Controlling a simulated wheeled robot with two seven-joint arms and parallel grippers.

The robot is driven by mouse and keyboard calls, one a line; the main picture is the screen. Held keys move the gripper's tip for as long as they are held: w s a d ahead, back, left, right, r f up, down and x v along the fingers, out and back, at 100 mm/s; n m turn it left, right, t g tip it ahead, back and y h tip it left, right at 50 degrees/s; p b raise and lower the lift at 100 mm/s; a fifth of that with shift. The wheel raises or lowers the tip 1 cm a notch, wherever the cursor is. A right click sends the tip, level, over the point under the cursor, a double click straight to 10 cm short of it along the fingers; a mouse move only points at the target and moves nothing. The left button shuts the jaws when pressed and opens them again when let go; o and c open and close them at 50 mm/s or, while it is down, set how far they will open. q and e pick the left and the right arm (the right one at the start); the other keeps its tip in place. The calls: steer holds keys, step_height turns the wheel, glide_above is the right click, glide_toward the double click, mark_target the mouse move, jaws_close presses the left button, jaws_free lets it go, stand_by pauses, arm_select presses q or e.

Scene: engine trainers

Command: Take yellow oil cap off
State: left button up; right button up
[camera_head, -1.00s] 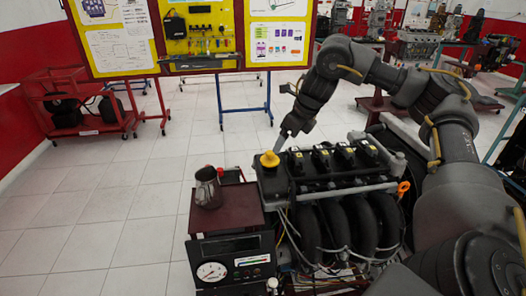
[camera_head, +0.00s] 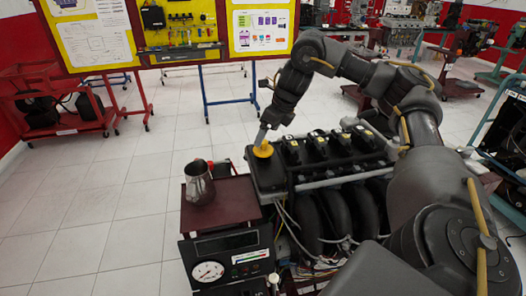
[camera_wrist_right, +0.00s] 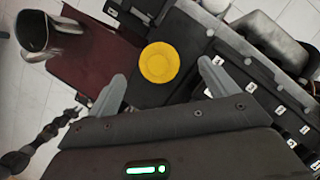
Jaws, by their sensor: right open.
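The yellow oil cap (camera_head: 263,150) sits on the near left end of the black engine cover (camera_head: 325,148). In the right wrist view the cap (camera_wrist_right: 159,62) is a round yellow disc just beyond the two fingertips, roughly between them. My right gripper (camera_head: 262,138) points down over the cap in the head view. In the right wrist view its fingers (camera_wrist_right: 160,80) are spread apart with nothing held between them. In the head view the fingers partly cover the cap, and I cannot tell whether they touch it. My left gripper does not show.
A metal jug (camera_head: 199,183) stands on the dark red top (camera_head: 228,203) of the stand left of the engine. A gauge panel (camera_head: 228,262) is below it. A yellow tool board (camera_head: 180,30) stands behind. The tiled floor (camera_head: 100,210) at left is clear.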

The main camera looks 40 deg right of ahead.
mark_target(263, 146)
steer(key=shift+a+f, duration=0.15)
steer(key=shift+f, duration=0.25)
steer(key=x, duration=0.4)
steer(key=shift+w+a+f, duration=0.1)
steer(key=shift+f, duration=0.05)
steer(key=c, duration=1.1)
